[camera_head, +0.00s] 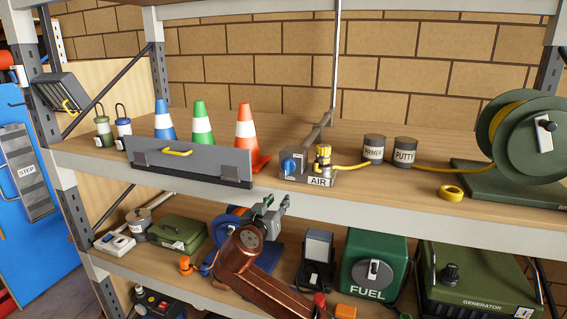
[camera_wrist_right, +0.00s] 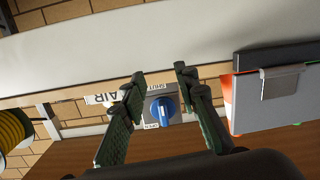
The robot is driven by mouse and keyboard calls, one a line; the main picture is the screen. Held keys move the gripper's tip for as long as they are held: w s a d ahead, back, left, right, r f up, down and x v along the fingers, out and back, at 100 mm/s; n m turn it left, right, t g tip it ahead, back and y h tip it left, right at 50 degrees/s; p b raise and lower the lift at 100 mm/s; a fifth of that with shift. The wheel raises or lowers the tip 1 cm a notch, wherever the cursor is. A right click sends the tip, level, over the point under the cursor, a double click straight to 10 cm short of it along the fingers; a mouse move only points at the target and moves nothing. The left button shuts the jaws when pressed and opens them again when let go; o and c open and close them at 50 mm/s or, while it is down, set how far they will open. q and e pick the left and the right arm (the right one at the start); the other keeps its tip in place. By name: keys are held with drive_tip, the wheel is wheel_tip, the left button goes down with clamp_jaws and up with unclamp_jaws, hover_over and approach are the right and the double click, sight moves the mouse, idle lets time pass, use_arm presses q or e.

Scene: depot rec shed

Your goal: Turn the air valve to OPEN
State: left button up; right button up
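The air valve is a blue knob (camera_head: 291,164) on a small grey box with an AIR label (camera_head: 320,182), near the front edge of the upper shelf. In the right wrist view the blue knob (camera_wrist_right: 163,110) shows beyond and between my fingertips, with small SHUT and OPEN labels on the plate by it. I cannot tell which label the knob points to. My right gripper (camera_head: 271,206) is in front of the shelf edge, below and left of the box. Its fingers (camera_wrist_right: 161,78) are apart, empty and not touching the knob. My left gripper is not in view.
A grey panel with a yellow handle (camera_head: 215,160) stands left of the valve, with cones (camera_head: 245,130) behind it. A yellow hose (camera_head: 350,166) runs right past PRIMER (camera_head: 373,149) and PUTTY (camera_head: 404,152) cans to a reel (camera_head: 530,135). The shelf edge (camera_head: 400,215) lies below the box.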

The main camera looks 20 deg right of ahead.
drive_tip(key=m+h, duration=0.1)
drive_tip(key=m, duration=0.1)
approach(286, 168)
drive_tip(key=shift+t, duration=0.4)
drive_tip(key=p+x, duration=0.4)
drive_tip(key=x, duration=0.3)
drive_tip(key=shift+w+d+f, duration=0.15)
drive_tip(key=shift+w+d, duration=0.1)
drive_tip(key=shift+d, duration=0.1)
drive_tip(key=shift+w+d+f, duration=0.15)
drive_tip(key=shift+w, duration=0.15)
drive_tip(key=shift+c, duration=0.2)
clamp_jaws()
